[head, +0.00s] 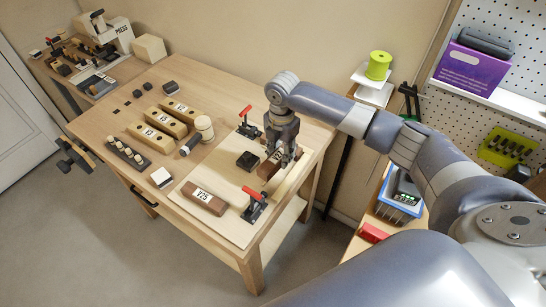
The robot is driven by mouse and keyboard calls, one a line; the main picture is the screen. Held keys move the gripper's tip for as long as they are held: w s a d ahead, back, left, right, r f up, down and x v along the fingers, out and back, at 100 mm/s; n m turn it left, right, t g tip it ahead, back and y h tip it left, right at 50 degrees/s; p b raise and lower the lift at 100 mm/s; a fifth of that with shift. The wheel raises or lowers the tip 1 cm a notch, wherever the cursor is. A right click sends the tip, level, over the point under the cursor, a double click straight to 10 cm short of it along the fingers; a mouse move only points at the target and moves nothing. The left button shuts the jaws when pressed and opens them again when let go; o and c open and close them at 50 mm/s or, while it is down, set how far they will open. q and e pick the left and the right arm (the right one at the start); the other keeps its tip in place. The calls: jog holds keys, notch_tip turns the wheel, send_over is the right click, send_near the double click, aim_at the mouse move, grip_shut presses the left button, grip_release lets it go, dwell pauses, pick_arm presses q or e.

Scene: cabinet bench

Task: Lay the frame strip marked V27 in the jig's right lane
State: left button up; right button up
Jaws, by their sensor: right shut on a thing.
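The jig looks to be the pale board (228,172) on the bench, with two red-handled clamps (254,207). A dark brown strip marked V25 (204,199) lies along its front left part. My right gripper (284,158) is over the board's right part, pointing down and shut on a brown strip (267,170) with a white label. The gripper covers much of this strip, and I cannot read its label. I cannot tell whether the strip touches the board. A pale wooden bar (287,188) runs along the board's right side. My left gripper is not in view.
Several pale labelled wooden blocks (157,137), a mallet (203,128), a dark rack of pegs (127,153) and a white block (161,177) stand left of the board. A small black block (247,161) sits mid-board. A press (110,32) stands at the far left.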

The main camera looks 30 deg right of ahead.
jog(key=shift+d+n, duration=0.35)
jog(key=shift+n, duration=0.05)
jog(key=shift+f, duration=0.25)
jog(key=shift+f+b, duration=0.5)
jog(key=shift+b, duration=0.25)
notch_tip(320, 180, down, 3)
jog(key=b, duration=0.3)
jog(key=shift+f, duration=0.2)
jog(key=shift+f+b, duration=0.4)
jog(key=shift+f, duration=0.35)
jog(key=shift+p, duration=0.75)
jog(key=shift+f, duration=0.35)
jog(key=shift+s+f, duration=0.15)
dwell(0.6)
